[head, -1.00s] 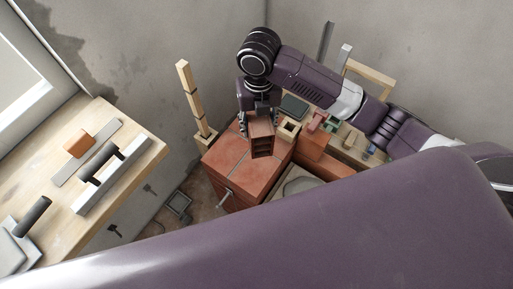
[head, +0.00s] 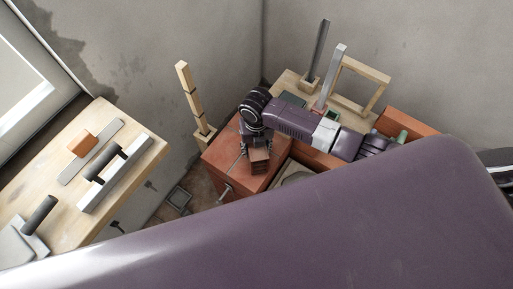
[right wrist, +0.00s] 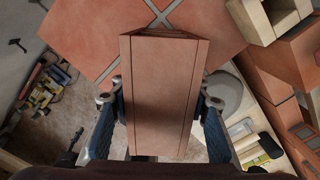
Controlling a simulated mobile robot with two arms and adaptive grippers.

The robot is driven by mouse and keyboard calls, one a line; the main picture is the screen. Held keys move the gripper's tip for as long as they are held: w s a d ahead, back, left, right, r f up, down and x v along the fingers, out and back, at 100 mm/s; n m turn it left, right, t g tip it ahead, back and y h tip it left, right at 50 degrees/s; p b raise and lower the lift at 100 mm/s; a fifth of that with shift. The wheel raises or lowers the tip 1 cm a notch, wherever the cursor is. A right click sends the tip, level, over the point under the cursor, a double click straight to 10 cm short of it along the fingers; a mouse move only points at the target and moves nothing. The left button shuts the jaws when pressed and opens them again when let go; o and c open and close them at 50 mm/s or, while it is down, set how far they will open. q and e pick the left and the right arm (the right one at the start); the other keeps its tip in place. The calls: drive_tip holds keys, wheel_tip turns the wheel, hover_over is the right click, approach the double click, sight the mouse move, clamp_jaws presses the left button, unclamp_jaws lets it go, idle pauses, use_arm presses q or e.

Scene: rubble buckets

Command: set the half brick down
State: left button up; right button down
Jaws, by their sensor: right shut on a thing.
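The half brick (head: 260,161) is a reddish-brown block in my right gripper (head: 257,146), over the front part of a red tiled top (head: 222,152) with grey joints. In the right wrist view the half brick (right wrist: 165,95) fills the middle, with a blue-grey finger of the right gripper (right wrist: 158,103) on each side. The tiled top (right wrist: 90,38) shows behind it. Whether the brick's underside touches the tiles is hidden. My left gripper is not in view.
A post of stacked wood pieces (head: 188,92) stands at the tiled top's back left corner. A wooden frame (head: 362,85) and grey upright bars (head: 321,55) stand behind. A wooden bench (head: 35,190) with tools and an orange block (head: 82,145) is at left.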

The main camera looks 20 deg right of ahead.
drive_tip(key=shift+f, duration=0.1)
drive_tip(key=c, duration=1.1)
unclamp_jaws()
drive_tip(key=shift+r, duration=0.25)
wheel_tip(320, 180, up, 10)
drive_tip(key=shift+r+b, duration=0.25)
drive_tip(key=shift+b, duration=0.6)
drive_tip(key=shift+r, duration=0.6)
